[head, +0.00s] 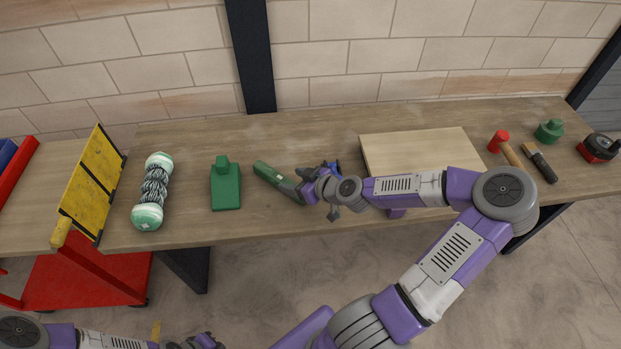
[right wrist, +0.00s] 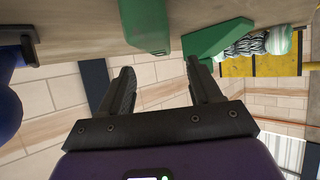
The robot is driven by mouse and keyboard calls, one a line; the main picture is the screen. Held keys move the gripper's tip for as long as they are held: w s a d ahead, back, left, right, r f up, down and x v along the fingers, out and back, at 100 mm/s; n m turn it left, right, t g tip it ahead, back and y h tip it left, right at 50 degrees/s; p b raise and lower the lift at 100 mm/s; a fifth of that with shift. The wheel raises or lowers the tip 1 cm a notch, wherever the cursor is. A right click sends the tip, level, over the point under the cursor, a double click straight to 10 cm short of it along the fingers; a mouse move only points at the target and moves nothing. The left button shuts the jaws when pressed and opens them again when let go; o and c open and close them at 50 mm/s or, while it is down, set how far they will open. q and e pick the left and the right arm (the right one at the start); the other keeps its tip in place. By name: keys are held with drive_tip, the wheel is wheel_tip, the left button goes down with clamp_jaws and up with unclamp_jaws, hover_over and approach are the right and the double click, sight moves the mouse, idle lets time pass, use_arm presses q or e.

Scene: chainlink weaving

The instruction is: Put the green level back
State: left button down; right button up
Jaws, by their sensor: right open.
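The green level (head: 272,174) is a slim green bar lying on the wooden workbench, left of my right gripper; its right end is partly hidden by the gripper. My right gripper (head: 294,188) is open, with its fingers close to that end. In the right wrist view, which is upside down, a green piece that looks like the level (right wrist: 148,27) shows beyond the two spread fingers (right wrist: 163,80), with nothing clearly between them. My left gripper (head: 195,342) is low at the bottom edge of the head view, away from the bench; its jaws are unclear.
A green block with a knob (head: 226,188) stands left of the level. Further left are a coiled-rope spool (head: 153,190) and a yellow panel (head: 92,183). A blue object (head: 333,167) is partly hidden behind my right gripper. A wooden board (head: 420,148) and several tools lie right.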

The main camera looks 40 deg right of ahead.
use_arm(q)
wheel_tip(320, 180, up, 4)
drive_tip(key=p, duration=0.3)
drive_tip(key=shift+r, duration=0.1)
use_arm(e)
drive_tip(key=v, duration=0.6)
drive_tip(key=shift+s+r, duration=0.15)
drive_tip(key=shift+s, duration=0.2)
use_arm(q)
drive_tip(key=shift+s, duration=0.1)
use_arm(e)
drive_tip(key=shift+d, duration=0.1)
